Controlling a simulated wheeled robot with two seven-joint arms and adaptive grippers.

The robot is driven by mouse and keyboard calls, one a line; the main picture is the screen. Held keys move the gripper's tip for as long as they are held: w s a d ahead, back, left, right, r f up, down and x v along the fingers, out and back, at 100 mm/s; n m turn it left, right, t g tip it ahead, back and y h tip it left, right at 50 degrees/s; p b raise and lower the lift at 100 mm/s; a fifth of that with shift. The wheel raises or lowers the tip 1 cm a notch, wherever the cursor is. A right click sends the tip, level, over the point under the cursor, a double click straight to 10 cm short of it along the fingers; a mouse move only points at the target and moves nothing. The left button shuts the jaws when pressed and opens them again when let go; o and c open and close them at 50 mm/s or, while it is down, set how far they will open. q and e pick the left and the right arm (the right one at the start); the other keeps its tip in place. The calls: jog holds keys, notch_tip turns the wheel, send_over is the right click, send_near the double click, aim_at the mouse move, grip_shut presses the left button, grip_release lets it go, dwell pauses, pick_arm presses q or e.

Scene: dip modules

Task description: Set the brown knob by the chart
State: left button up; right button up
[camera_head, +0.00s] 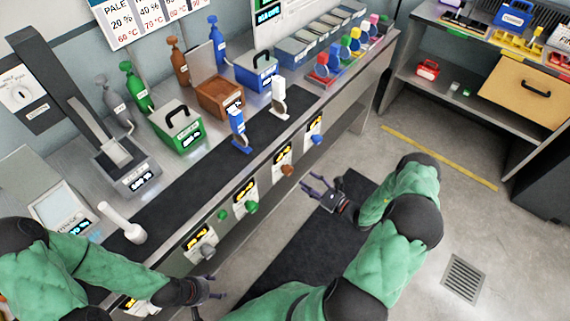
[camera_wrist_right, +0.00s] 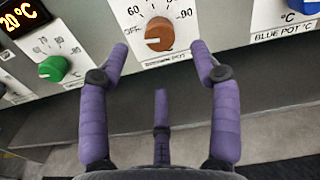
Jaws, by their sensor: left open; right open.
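The brown knob (camera_head: 287,170) sits on the counter's front panel below a lit display. In the right wrist view the brown knob (camera_wrist_right: 160,33) is close, its pale mark pointing left toward OFF on a dial (camera_wrist_right: 182,50) with 60 and 90 marked. My right gripper (camera_head: 318,187) is open in front of the panel; its fingers (camera_wrist_right: 159,50) stand on either side of the knob's view, apparently short of it and not touching. My left gripper (camera_head: 212,287) is open and empty, low at the counter's front left. The chart (camera_head: 150,18) of percentages and temperatures hangs on the wall, partly cut off.
A green knob (camera_head: 252,207), a grey knob (camera_head: 207,250) and a blue knob (camera_head: 316,138) share the panel. Pots, including a brown one (camera_head: 214,96), stand on the counter behind a dark mat (camera_head: 190,172). Floor in front is open.

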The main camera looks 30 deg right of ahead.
aim_at(291, 172)
jog(key=b+x, duration=0.2)
jog(key=x, duration=0.7)
jog(key=shift+w+a, duration=0.3)
jog(key=shift+w, duration=0.05)
jog(key=c, duration=1.1)
